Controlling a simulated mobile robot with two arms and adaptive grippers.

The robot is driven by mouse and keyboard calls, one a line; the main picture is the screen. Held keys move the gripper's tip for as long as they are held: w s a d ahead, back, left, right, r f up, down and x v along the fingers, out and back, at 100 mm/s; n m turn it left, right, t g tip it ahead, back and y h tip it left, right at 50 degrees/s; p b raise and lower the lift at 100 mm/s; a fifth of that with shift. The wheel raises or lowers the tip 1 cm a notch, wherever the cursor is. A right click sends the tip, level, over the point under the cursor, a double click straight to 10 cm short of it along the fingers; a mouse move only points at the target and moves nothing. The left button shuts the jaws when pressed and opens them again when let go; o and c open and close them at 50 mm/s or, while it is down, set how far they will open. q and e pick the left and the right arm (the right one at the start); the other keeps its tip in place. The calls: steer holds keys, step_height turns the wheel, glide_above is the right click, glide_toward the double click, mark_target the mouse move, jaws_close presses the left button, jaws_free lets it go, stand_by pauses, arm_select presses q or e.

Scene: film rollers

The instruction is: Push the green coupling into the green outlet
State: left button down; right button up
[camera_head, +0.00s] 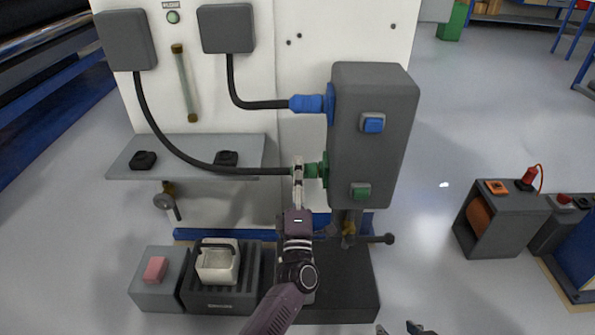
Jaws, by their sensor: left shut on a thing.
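The green coupling (311,170) sits on the end of a black cable at the left side of the upright grey box. My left gripper (298,166) is shut on the coupling, and its fingers hide part of it. The green outlet (324,168) is on the box's left side. The coupling is lined up with it and close against it; I cannot tell how deep it sits. My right gripper (400,329) shows only its fingertips at the bottom edge; they are spread apart with nothing visible between them.
A blue coupling (306,103) meets the blue outlet (331,103) above. The grey box (393,90) has a blue button (373,123) and a green button (361,192). A shelf (190,147) lies left. A tray with a white container (217,264) stands below.

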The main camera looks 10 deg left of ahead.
arm_select(q)
steer(key=shift+w+d+r, duration=0.1)
steer(key=shift+d+r, duration=0.1)
steer(key=shift+d, duration=0.3)
steer(key=shift+d+r, duration=0.2)
steer(key=shift+d, duration=0.3)
steer(key=c, duration=1.8)
jaws_free()
steer(key=shift+c, duration=0.2)
steer(key=o, duration=0.4)
steer(key=shift+w+d, duration=0.1)
steer(key=s+a+f, duration=0.1)
steer(key=s+f, duration=0.3)
steer(key=s, duration=0.3)
steer(key=shift+s+f, duration=0.25)
steer(key=shift+s, duration=0.05)
steer(key=shift+m+h, duration=0.4)
